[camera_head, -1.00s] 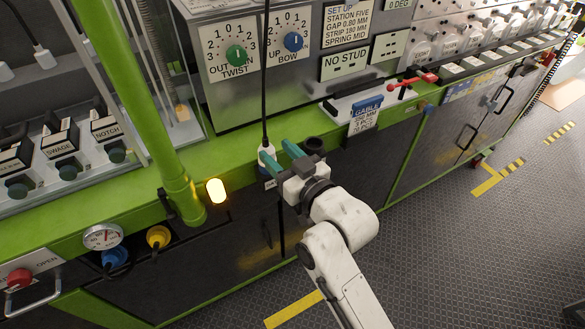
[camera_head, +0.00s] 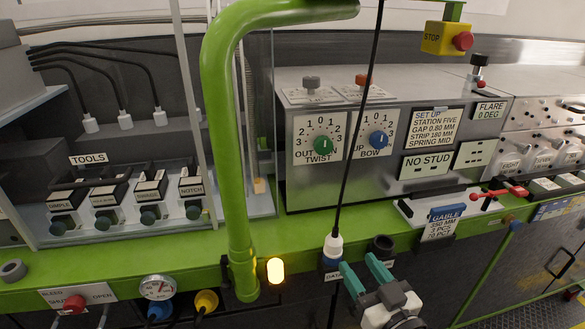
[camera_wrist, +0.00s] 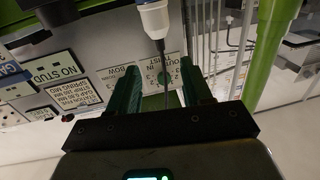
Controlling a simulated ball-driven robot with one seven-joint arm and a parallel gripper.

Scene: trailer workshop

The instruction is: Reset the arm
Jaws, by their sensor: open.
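My gripper (camera_head: 365,276) is at the lower middle of the head view, its two teal fingers apart with nothing visible between them. It is in front of the green bench edge, just below a white plug (camera_head: 333,245) on a black cable and a dark round socket (camera_head: 381,246). In the wrist view the gripper's green fingers (camera_wrist: 160,95) are spread, and the white plug (camera_wrist: 153,18) shows upside down just beyond them. I cannot tell whether a finger touches the plug. The lower part of my arm is out of the head view.
A green post (camera_head: 228,150) rises left of the gripper, with a lit amber lamp (camera_head: 275,270) beside it. Behind is a metal control box (camera_head: 300,185) with dials. A tool rack (camera_head: 120,205) stands left. A red lever (camera_head: 500,191) is at right.

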